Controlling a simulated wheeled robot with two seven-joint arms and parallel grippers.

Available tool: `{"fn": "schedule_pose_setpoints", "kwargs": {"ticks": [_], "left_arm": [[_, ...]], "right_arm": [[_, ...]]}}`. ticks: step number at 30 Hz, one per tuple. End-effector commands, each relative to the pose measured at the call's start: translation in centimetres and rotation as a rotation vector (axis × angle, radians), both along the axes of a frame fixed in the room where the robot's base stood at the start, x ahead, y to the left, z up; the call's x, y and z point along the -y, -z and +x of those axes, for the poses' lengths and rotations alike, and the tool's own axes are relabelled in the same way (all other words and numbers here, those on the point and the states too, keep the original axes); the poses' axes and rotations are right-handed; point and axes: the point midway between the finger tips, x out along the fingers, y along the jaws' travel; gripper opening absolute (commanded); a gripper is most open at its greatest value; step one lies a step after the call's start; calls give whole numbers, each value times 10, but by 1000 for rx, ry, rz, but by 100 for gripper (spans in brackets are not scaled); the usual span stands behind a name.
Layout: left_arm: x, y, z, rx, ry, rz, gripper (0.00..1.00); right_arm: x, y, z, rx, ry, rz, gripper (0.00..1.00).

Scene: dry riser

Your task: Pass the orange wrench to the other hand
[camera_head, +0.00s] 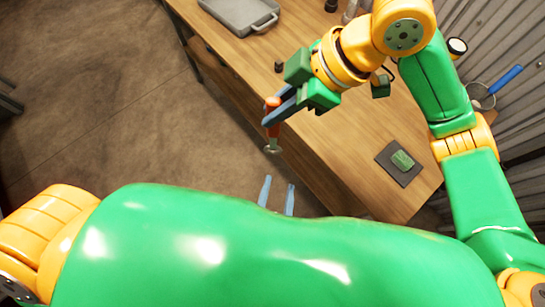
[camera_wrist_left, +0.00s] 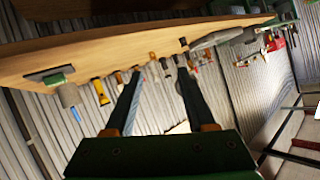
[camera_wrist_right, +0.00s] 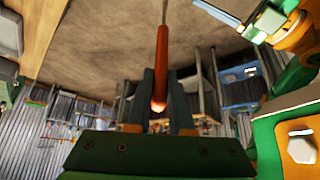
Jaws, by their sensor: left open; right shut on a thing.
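The orange wrench (camera_head: 272,128) hangs upright off the table's front edge, with its metal end pointing down. My right gripper (camera_head: 271,116) is shut on its orange handle near the top. In the right wrist view the wrench's handle (camera_wrist_right: 162,60) stands between the two fingers. My left gripper (camera_head: 277,187) is open and empty, below the wrench's metal end and apart from it. Its spread fingers also show in the left wrist view (camera_wrist_left: 158,73), where I cannot make out the wrench. My green left arm hides the rest of that gripper in the head view.
The wooden table (camera_head: 335,150) runs diagonally on the right. On it are a grey tray (camera_head: 240,12), a dark mat (camera_head: 390,168) with a green block (camera_head: 402,160), and a small dark knob-like thing (camera_head: 278,67). Bare floor (camera_head: 110,110) lies open to the left.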

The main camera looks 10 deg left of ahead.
Motion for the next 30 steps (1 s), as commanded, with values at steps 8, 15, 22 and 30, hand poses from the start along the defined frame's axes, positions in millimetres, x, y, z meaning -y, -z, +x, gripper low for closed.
{"fn": "schedule_pose_setpoints", "kwargs": {"ticks": [8, 15, 22, 30], "left_arm": [[-12, -100, 1, 241, -179, -265, 55], [-18, -97, 43, 259, -192, -278, 55], [-22, -86, 96, 257, -189, -277, 55], [-24, -80, 118, 252, -186, -275, 55]], "right_arm": [[0, 0, 0, 0, 0, 1, 0], [0, 0, 0, 0, 0, 1, 0], [0, 0, 0, 0, 0, 1, 0], [0, 0, 0, 0, 0, 1, 0]]}}
